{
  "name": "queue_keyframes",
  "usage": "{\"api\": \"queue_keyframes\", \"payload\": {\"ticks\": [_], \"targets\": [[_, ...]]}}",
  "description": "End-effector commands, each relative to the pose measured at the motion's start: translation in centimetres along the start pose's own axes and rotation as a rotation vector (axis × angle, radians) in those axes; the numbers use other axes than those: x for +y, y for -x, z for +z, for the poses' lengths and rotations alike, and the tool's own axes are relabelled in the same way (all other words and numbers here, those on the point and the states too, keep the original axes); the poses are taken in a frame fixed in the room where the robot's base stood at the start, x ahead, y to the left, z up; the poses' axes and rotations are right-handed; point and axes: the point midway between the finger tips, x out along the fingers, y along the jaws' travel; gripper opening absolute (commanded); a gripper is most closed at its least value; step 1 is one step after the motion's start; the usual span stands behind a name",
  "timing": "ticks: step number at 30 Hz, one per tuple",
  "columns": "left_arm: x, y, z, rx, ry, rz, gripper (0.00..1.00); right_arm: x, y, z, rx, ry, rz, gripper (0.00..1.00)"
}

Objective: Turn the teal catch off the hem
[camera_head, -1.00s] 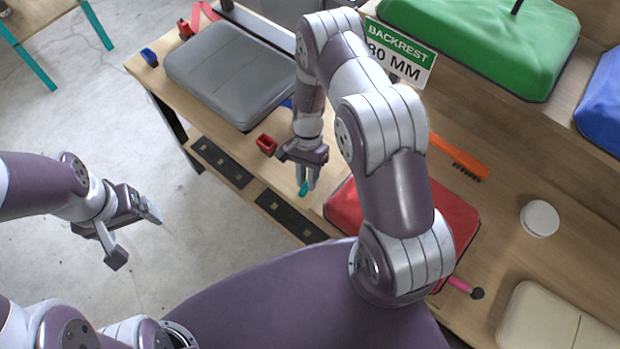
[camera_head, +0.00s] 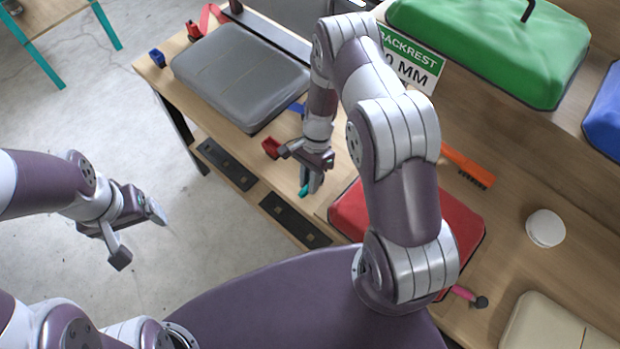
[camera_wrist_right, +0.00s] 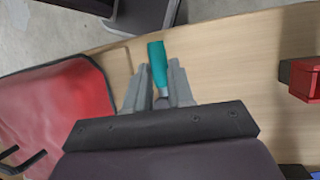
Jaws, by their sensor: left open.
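The teal catch (camera_wrist_right: 157,62) stands between the two grey fingers of my right gripper (camera_wrist_right: 159,82) in the right wrist view. The fingers appear to press on both of its sides. In the head view only a small teal end (camera_head: 303,191) shows below my right gripper (camera_head: 312,184), near the front edge of the bench. The red cushion (camera_head: 460,228) lies beside it, partly hidden by my right arm; it shows in the wrist view (camera_wrist_right: 60,105). The hem under the catch cannot be made out. My left gripper (camera_head: 154,211) is open and empty over the floor.
A grey cushion (camera_head: 235,75), a small red bin (camera_head: 271,147) and an orange brush (camera_head: 465,165) lie on the bench. A green cushion (camera_head: 490,45) and a BACKREST sign (camera_head: 425,72) are behind. A white disc (camera_head: 545,228) is at right.

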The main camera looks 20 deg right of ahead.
Motion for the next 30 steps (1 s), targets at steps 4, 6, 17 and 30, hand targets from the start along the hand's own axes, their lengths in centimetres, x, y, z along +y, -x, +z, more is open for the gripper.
{"api": "queue_keyframes", "payload": {"ticks": [4, 6, 17, 30], "targets": [[0.0, 0.0, 0.0, 0.0, 0.0, 0.0, 0.85, 0.0, 0.0, 0.1, -0.002, -0.002, 0.0, 0.48], [0.0, 0.0, 0.0, 0.0, 0.0, 0.0, 0.85, 0.0, 0.0, 0.1, -0.001, -0.001, 0.0, 0.48], [0.0, -0.9, 0.1, 0.0, 0.0, 0.0, 0.85, -0.2, 3.3, -0.1, 0.003, 0.001, -0.005, 0.48], [0.0, 0.1, 0.0, 0.001, 0.0, 0.0, 0.85, 0.0, 12.8, 0.3, 0.0, -0.001, 0.001, 0.48]]}}
